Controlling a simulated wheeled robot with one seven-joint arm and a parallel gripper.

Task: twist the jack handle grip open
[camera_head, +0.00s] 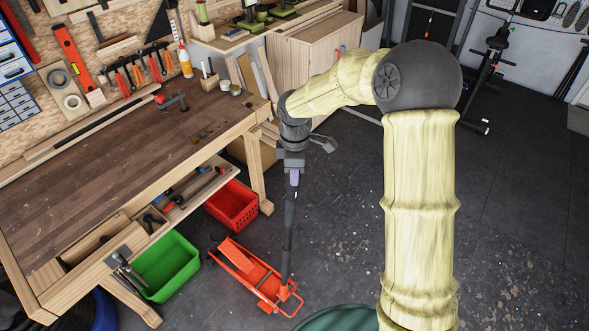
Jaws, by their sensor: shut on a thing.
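The orange-red floor jack (248,270) stands on the dark floor in front of the workbench. Its long dark handle (288,240) rises nearly upright from the jack's near end. The handle grip (291,207) is the thicker dark upper part. My gripper (293,178) points down from my arm and is shut on the top of the handle grip. The fingers are small in this view, and the exact contact is hard to make out.
The wooden workbench (110,150) with an open drawer (190,195) stands to the left. The floor right of the handle is clear.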

